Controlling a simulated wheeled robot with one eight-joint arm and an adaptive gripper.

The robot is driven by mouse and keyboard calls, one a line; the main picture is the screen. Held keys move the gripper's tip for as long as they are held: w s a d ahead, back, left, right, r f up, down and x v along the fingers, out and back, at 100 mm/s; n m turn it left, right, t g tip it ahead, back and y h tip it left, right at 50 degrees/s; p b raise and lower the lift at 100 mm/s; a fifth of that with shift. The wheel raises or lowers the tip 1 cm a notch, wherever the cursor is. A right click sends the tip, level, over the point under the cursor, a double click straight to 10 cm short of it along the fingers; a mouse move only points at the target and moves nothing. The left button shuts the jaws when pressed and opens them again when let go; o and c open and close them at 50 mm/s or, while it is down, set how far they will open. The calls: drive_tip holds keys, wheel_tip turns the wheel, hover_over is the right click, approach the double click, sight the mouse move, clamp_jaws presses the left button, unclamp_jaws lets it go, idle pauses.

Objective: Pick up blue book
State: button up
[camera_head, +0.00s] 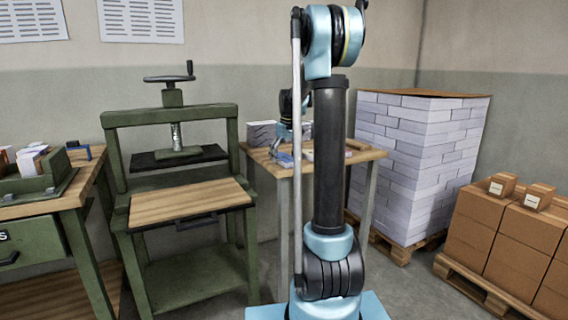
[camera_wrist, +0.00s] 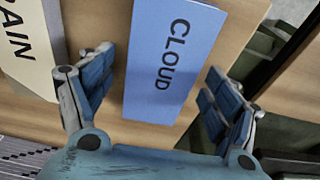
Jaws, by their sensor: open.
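The blue book (camera_wrist: 172,58), lettered CLOUD, lies on a wooden tabletop in the middle of the wrist view. My gripper (camera_wrist: 158,72) is open, with one finger on each side of the book. Both fingers look apart from it, and nothing is held. The near end of the book is close to my gripper's palm. In the head view my gripper hangs over the small wooden table (camera_head: 362,156), partly hidden by my own arm, and the book is too small there to tell clearly.
A cream book (camera_wrist: 28,45) with letters ending in AIN lies left of the blue book, close to my left finger. In the head view a green press (camera_head: 172,112) stands left of the table, a tall paper stack (camera_head: 420,165) right. Brown boxes (camera_head: 512,240) sit at far right.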

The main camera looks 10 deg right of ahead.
drive_tip(key=c, duration=1.3)
drive_tip(key=shift+o, duration=0.2)
